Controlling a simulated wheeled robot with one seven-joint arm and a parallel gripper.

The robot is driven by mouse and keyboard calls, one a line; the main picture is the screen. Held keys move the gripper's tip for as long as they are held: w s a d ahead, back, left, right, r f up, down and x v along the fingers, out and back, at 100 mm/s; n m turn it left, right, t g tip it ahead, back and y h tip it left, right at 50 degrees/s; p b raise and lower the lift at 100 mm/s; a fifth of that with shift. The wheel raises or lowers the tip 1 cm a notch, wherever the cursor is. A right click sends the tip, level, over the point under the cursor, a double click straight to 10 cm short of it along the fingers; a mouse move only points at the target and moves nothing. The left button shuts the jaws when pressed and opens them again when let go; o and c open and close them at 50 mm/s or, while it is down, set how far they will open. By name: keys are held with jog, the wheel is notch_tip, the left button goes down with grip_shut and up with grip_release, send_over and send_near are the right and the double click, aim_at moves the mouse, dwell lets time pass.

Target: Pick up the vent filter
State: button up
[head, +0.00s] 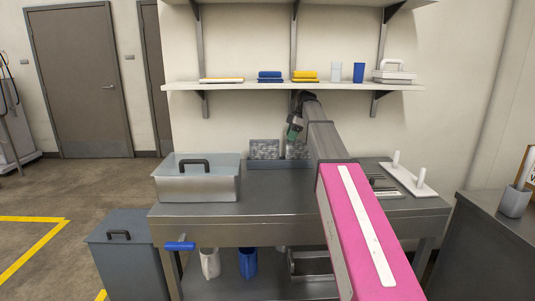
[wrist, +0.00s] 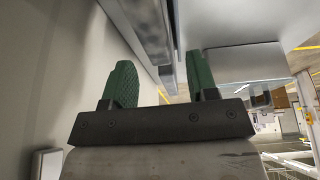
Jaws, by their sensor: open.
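My gripper (head: 295,131) has green fingers and is at the far end of my arm, just under the wall shelf and above the back of the steel table. In the wrist view my gripper (wrist: 160,78) shows both green fingers wide apart, with nothing held between them. I cannot pick out the vent filter for certain in either view. Speckled grey packs (head: 265,149) stand in a blue holder at the table's back, below and left of my gripper. My arm and gripper partly hide the right-hand pack.
The wall shelf (head: 240,86) above holds folded cloths, cups and a white case (head: 394,75). Open floor lies left.

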send_near(263, 144)
jog(key=x, duration=0.2)
jog(key=w+x, duration=0.1)
jog(key=x, duration=0.2)
jog(key=shift+w+f, duration=0.1)
jog(key=shift+f, duration=0.1)
jog(key=shift+x, duration=2.5)
jog(key=shift+f, duration=0.1)
grip_shut()
